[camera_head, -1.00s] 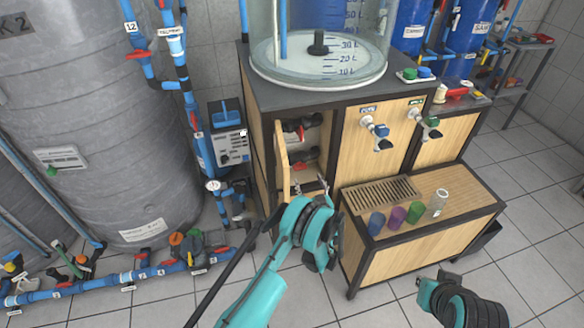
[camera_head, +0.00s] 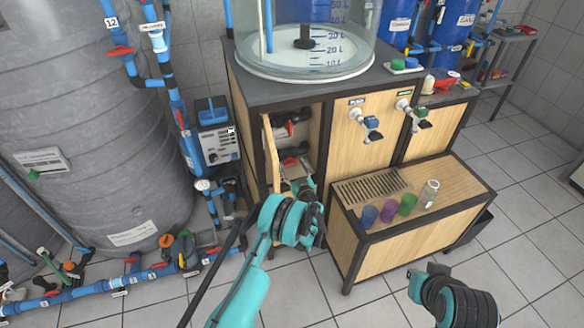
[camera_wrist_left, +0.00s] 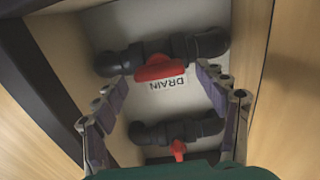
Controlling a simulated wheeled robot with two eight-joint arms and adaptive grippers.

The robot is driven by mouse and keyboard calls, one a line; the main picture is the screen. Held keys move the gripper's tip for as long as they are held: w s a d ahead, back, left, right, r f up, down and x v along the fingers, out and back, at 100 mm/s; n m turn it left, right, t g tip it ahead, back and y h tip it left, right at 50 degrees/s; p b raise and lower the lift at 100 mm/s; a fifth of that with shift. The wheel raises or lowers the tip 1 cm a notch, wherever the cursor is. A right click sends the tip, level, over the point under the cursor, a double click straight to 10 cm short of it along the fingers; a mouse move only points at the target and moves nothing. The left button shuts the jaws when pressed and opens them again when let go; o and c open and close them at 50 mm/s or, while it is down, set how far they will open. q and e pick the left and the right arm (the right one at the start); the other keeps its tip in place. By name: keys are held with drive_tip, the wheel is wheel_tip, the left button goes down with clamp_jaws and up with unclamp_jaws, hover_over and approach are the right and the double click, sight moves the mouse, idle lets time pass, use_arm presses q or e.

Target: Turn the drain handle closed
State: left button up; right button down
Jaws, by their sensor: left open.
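The red drain handle (camera_wrist_left: 160,69) sits on a dark pipe in the left wrist view, lying roughly along it. Its white DRAIN label (camera_wrist_left: 168,84) appears upside down. My left gripper (camera_wrist_left: 163,80) is open, its fingertips on either side of the label and near the handle; I cannot tell whether they touch it. A second red handle (camera_wrist_left: 178,149) is on another pipe lower in that view. In the head view, my left gripper (camera_head: 305,187) is at the open cabinet front, below two red handles (camera_head: 281,132). My right gripper (camera_head: 430,271) hangs low at the right, its jaws unclear.
The open cabinet door (camera_head: 270,153) stands left of the opening, and wooden walls flank the pipes closely. A low bench (camera_head: 460,180) with several cups is at the right. A large grey tank (camera_head: 90,120) stands left. The tiled floor in front is clear.

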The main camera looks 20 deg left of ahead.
use_arm(q)
drive_tip(key=c, duration=1.2)
drive_tip(key=shift+o, duration=0.3)
drive_tip(key=shift+m, duration=0.4)
drive_tip(key=m, duration=0.3)
drive_tip(key=shift+w+d+m, duration=0.1)
drive_tip(key=shift+m, duration=0.3)
drive_tip(key=m, duration=0.4)
drive_tip(key=shift+m, duration=0.3)
drive_tip(key=m, duration=0.4)
drive_tip(key=shift+d+f, duration=0.1)
drive_tip(key=shift+f, duration=0.05)
drive_tip(key=shift+w+m, duration=0.1)
drive_tip(key=shift+m, duration=2.4)
